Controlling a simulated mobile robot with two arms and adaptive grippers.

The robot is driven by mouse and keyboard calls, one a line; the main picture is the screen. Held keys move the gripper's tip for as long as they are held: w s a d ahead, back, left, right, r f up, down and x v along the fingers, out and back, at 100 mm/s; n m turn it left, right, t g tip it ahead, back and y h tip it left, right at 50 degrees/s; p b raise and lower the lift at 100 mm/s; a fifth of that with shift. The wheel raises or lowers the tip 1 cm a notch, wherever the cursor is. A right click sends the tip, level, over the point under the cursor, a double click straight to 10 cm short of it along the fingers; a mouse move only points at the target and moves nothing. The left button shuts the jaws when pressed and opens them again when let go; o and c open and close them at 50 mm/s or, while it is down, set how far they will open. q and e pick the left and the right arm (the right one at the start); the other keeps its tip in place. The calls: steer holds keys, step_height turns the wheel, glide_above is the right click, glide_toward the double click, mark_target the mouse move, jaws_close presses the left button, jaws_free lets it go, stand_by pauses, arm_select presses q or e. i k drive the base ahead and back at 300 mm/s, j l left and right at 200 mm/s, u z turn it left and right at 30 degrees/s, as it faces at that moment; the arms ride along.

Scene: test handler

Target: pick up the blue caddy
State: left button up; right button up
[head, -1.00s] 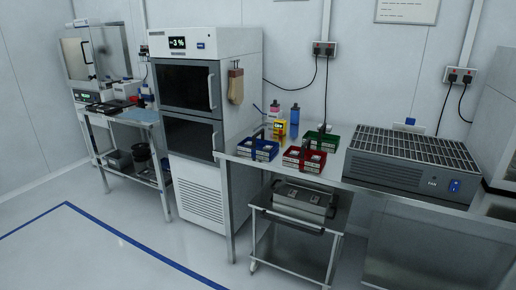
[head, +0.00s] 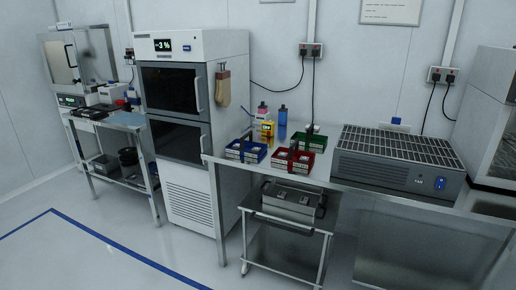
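The blue caddy (head: 246,151) stands upright on the left end of the steel bench (head: 345,178), near its front edge. It holds small pale items in its compartments. A red caddy (head: 292,160) stands just right of it, and a green caddy (head: 310,141) stands behind the red one. Neither of my grippers shows in the head view.
A yellow device (head: 267,130) and two bottles, one blue-capped (head: 282,116), stand behind the blue caddy. A fan unit (head: 398,158) fills the bench's right. A tall cabinet (head: 192,120) stands left of the bench. A cart (head: 290,238) is underneath. The floor in front is open.

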mark_target(246, 147)
steer(key=i+j+z, duration=0.45)
steer(key=j+z, duration=0.25)
